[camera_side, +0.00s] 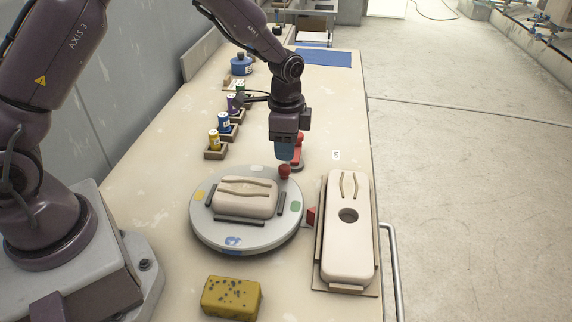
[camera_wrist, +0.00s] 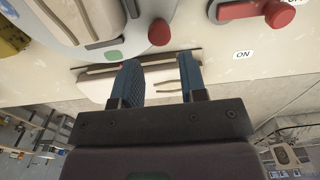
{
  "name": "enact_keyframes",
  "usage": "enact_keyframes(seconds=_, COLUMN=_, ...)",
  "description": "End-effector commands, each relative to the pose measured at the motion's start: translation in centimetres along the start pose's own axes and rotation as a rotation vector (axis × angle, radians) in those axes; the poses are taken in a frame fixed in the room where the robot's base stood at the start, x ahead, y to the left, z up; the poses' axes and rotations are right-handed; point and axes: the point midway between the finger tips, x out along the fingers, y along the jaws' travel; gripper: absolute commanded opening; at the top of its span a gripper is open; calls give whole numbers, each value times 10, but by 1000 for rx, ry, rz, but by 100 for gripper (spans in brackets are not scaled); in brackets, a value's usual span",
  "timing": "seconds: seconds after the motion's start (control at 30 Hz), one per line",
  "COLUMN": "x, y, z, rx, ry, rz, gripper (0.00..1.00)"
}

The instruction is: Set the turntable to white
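The round grey turntable (camera_side: 247,236) carries a cream clay block (camera_side: 247,196) between dark bars. Its rim has a yellow patch (camera_side: 199,195), a blue patch (camera_side: 233,241) and a green patch (camera_side: 295,206); I cannot clearly make out a white one. The green patch is closest to the red pointer (camera_side: 311,216) beside the disc. A red knob (camera_side: 285,172) stands on the rim at the far right; it also shows in the wrist view (camera_wrist: 159,32). My gripper (camera_side: 284,156) is above and close to the knob, its blue fingers apart and empty (camera_wrist: 160,64).
A red-handled switch (camera_side: 298,152) stands behind my gripper, near an ON label (camera_side: 336,155). A cream mould (camera_side: 348,247) lies at right. A yellow sponge (camera_side: 231,298) is in front. Coloured jars, including a yellow one (camera_side: 214,140), line the left.

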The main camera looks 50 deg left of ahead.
Motion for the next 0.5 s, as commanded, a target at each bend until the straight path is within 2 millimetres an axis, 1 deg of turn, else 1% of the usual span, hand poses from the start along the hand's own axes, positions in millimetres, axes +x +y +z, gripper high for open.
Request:
enact_keyframes(seconds=0.03, x=12, y=1, z=1, rx=0, ry=-4, rz=4, gripper=39)
enact_keyframes(seconds=0.2, x=40, y=0, z=1, rx=-1, ry=-3, rz=2, gripper=39)
enact_keyframes(seconds=0.3, x=51, y=0, z=1, rx=-2, ry=-2, rz=2, gripper=39)
enact_keyframes(seconds=0.5, x=59, y=0, z=0, rx=-2, ry=0, rz=0, gripper=39)
